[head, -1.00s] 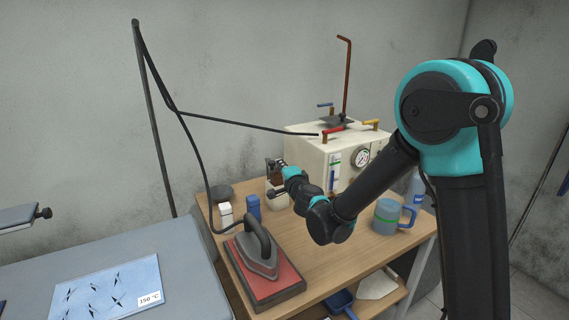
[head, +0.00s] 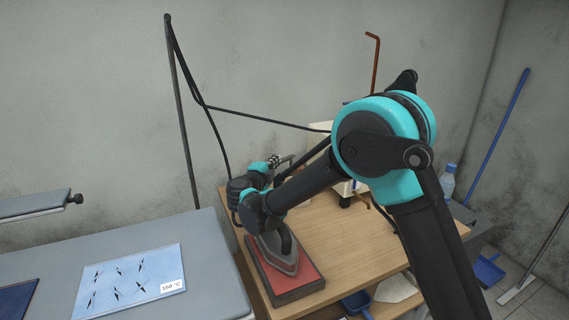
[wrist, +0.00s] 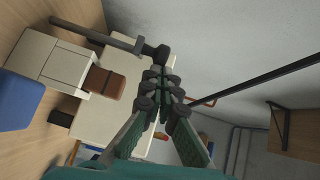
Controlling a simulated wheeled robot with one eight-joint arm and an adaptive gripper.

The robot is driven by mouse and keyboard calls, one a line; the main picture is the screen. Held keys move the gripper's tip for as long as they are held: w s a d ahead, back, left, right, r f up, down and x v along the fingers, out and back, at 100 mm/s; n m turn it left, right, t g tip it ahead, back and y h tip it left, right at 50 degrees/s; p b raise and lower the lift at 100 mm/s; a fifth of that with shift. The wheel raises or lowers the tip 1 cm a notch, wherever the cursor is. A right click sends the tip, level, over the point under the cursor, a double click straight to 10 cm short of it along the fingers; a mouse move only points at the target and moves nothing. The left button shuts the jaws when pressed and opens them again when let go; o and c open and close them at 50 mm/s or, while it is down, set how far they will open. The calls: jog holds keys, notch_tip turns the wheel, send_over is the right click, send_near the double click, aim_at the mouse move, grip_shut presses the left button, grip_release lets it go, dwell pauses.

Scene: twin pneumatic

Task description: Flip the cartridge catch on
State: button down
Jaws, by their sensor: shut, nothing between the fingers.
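My gripper (wrist: 160,78) is shut and empty in the middle of the wrist view, its fingertips together. Left of it is a small white unit (wrist: 65,68) with a brown block (wrist: 106,83) on its end. A grey bar (wrist: 100,35) with a dark knob runs beside the unit, its knob end close to my fingertips; I cannot tell whether they touch. Which part is the cartridge catch, and how it is set, is not clear. In the head view my arm hides the small unit.
The iron (head: 275,255) stands on a red pad on the wooden bench (head: 350,235). A white machine (wrist: 112,115) lies beyond my fingers. A blue block (wrist: 18,100) stands beside the unit. A cable hangs from a stand (head: 182,110). The bench's front right is clear.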

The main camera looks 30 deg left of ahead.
jog(key=shift+w+a+m+h, duration=0.3)
jog(key=shift+a+h, duration=0.25)
jog(key=shift+a, duration=0.3)
jog(key=shift+w+a+m+h, duration=0.15)
jog(key=shift+a+m+h, duration=0.35)
jog(key=shift+a, duration=0.35)
jog(key=shift+w+a+m+h, duration=0.3)
jog(key=shift+a+h, duration=0.25)
jog(key=shift+a, duration=0.3)
jog(key=shift+r, duration=0.1)
